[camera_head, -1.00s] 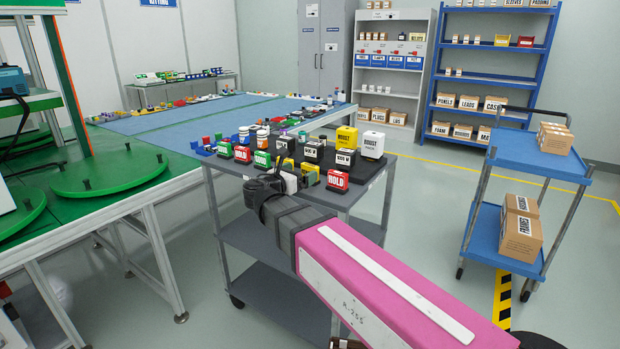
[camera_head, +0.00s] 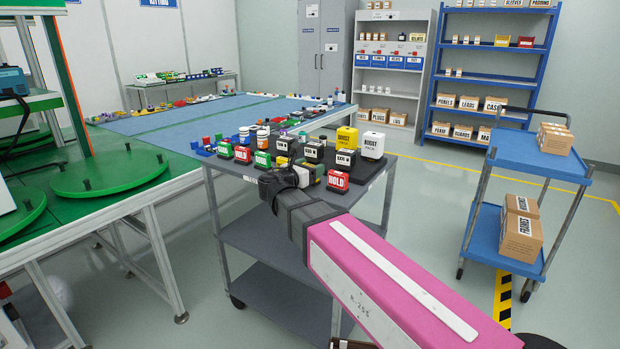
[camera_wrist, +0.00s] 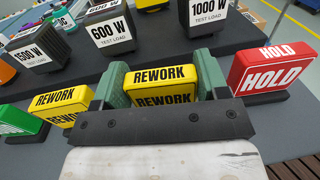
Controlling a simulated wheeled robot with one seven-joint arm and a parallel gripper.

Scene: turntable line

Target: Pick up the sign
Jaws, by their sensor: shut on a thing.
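A yellow sign reading REWORK (camera_wrist: 165,76) stands upright between the green fingers of my gripper (camera_wrist: 162,84) in the wrist view. The fingers are shut on its two sides. I cannot tell whether its base touches the cart top. In the head view my gripper (camera_head: 285,182) is at the front edge of the grey cart, and my wrist mostly hides the held sign. A second yellow REWORK sign (camera_wrist: 62,104) stands to the left. A red HOLD sign (camera_wrist: 272,68) stands close on the right, and it also shows in the head view (camera_head: 338,181).
Black test-load blocks (camera_wrist: 112,30) stand on a raised dark step behind the signs. A green sign (camera_wrist: 20,121) is at far left. The grey cart (camera_head: 270,235) is crowded on top. A blue cart with boxes (camera_head: 490,235) stands to the right, with open floor between.

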